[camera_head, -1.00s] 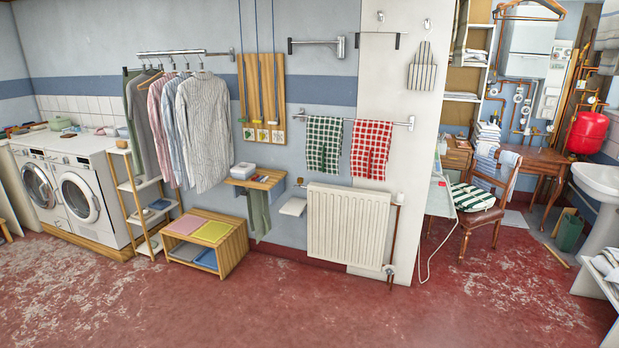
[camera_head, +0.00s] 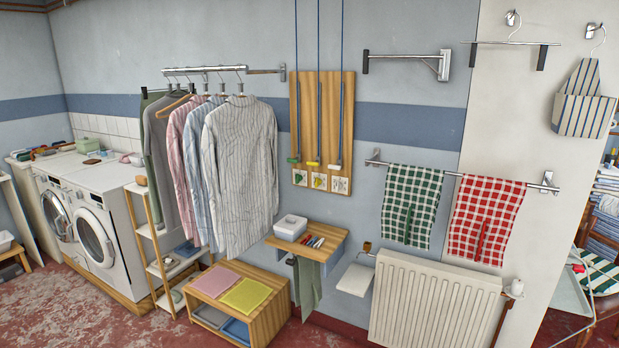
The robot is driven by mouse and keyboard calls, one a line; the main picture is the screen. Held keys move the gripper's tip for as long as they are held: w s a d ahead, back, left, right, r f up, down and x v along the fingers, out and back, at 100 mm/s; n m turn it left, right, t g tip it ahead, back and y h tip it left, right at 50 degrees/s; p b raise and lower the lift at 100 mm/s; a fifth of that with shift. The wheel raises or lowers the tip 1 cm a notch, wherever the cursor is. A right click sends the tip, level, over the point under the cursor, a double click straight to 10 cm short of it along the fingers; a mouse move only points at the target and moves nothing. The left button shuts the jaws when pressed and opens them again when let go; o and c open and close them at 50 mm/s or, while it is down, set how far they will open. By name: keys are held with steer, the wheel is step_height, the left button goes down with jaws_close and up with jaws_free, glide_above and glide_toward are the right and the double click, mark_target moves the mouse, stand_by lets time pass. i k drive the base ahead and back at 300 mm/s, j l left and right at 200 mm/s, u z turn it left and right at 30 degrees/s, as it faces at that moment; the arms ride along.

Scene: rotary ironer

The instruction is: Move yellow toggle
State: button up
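A wooden board (camera_head: 330,88) hangs on the wall between the hanging shirts and the metal wall bracket. Three cords run down it from above, each with a bar and a coloured toggle at the lower end. The yellow toggle (camera_head: 313,163) is the middle one, above a small label with a yellow-green picture. A green toggle (camera_head: 294,160) is to its left and a whitish toggle (camera_head: 334,166) to its right, with some red nearby. My gripper is not in view.
A small wooden wall shelf (camera_head: 322,244) with a white box and several pens juts out below the board. A low wooden bench (camera_head: 262,316) stands on the floor beneath. A shirt rail is on the left; a radiator (camera_head: 430,302) is at lower right.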

mark_target(317, 161)
steer(key=i+j+z, duration=0.1)
steer(key=i+j, duration=0.55)
steer(key=i, duration=0.15)
steer(key=i+j+u, duration=0.1)
steer(key=i+j, duration=0.5)
steer(key=i, duration=0.25)
